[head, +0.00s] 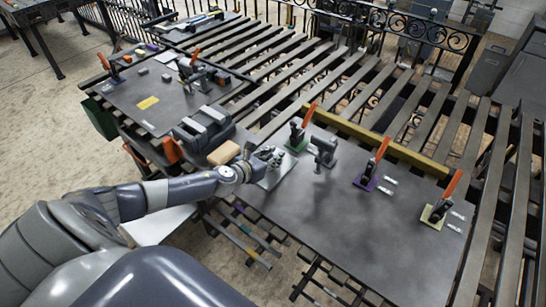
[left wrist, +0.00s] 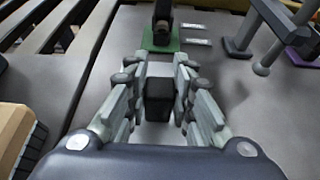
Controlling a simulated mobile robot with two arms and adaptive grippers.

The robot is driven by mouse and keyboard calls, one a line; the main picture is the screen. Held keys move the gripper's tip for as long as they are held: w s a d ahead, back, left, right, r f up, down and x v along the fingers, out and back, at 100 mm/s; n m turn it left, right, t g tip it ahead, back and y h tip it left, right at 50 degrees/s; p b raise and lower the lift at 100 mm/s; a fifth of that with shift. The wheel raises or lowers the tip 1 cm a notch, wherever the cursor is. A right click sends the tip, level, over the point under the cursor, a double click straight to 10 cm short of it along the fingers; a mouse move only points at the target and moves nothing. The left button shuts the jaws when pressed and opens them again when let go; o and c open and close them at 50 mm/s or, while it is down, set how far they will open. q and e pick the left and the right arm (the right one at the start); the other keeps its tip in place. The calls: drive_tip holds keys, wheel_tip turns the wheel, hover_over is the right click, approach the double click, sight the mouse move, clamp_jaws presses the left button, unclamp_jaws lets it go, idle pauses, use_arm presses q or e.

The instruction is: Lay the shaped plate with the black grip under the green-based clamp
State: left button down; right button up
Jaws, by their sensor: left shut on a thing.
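My left gripper (head: 268,157) is shut on the black grip (left wrist: 159,98) of the shaped plate, which shows between the fingers in the left wrist view. The pale metal plate (head: 282,169) is partly hidden under the fingers; it also shows below the grip in the left wrist view (left wrist: 151,133). I cannot tell whether it touches the table. The green-based clamp (head: 297,138), with a raised orange handle, stands just beyond the gripper, apart from it. Its green base (left wrist: 160,42) is straight ahead in the left wrist view. My right gripper is not in view.
A grey stand (head: 323,150) is close right of the green-based clamp. The purple-based clamp (head: 371,170) and yellow-based clamp (head: 438,208) stand farther right. A tan block (head: 223,153) is left of the gripper. The dark tabletop (head: 345,235) is clear in front.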

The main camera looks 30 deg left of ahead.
use_arm(q)
drive_tip(key=shift+w, duration=0.1)
drive_tip(key=c, duration=1.5)
unclamp_jaws()
drive_tip(key=shift+c, duration=0.2)
drive_tip(key=shift+o, duration=0.7)
drive_tip(key=shift+r, duration=0.15)
drive_tip(key=shift+s, duration=0.35)
drive_tip(key=b+v, duration=0.1)
drive_tip(key=v, duration=0.8)
drive_tip(key=shift+s+a+b, duration=0.1)
drive_tip(key=shift+s+b, duration=0.15)
drive_tip(key=shift+b, duration=0.05)
drive_tip(key=shift+v, duration=1.05)
drive_tip(key=shift+r, duration=0.1)
